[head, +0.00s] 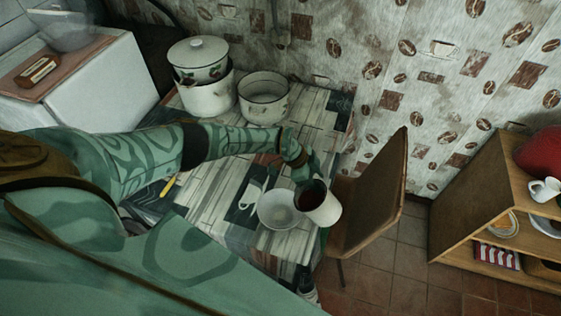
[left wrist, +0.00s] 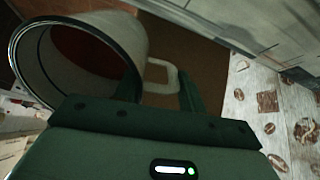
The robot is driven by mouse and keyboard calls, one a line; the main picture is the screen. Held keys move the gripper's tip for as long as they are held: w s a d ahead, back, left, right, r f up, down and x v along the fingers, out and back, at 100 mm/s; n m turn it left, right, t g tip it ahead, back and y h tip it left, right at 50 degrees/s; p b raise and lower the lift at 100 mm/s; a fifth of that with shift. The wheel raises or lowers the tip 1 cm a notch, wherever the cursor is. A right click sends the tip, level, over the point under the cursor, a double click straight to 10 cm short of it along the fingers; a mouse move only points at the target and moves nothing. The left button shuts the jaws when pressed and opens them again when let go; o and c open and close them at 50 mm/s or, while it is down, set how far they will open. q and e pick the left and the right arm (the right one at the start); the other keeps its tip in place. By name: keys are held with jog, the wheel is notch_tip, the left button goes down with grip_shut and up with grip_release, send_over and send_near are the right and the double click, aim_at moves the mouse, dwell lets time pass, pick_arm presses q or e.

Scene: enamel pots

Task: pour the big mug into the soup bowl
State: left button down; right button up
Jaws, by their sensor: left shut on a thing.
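The big mug (head: 325,211) is white with a dark rim and dark reddish-brown contents. It is tilted, its mouth towards the upper left, beside and partly over the right rim of the soup bowl. The soup bowl (head: 278,212) is pale and stands at the table's front right; its visible inside looks empty. No stream of liquid shows. My left gripper (head: 303,174) is shut on the mug's handle. In the left wrist view the mug (left wrist: 125,35) shows at the upper left, its handle between the fingers (left wrist: 160,88). My right gripper does not show.
A lidded pot stack (head: 205,95) and an open pot (head: 263,100) stand at the back of the table (head: 215,200). A yellow-handled utensil (head: 170,185) lies at left. A brown chair (head: 372,195) stands close right of the mug. A shelf (head: 470,205) stands far right.

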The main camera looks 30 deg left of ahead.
pick_arm(q)
jog(key=shift+a+r, duration=0.1)
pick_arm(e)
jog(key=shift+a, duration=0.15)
pick_arm(q)
jog(key=shift+r, duration=0.1)
jog(key=shift+s+a, duration=0.1)
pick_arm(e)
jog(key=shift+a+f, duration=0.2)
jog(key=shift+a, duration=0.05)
pick_arm(q)
jog(key=shift+r, duration=0.1)
jog(key=shift+h+b, duration=0.3)
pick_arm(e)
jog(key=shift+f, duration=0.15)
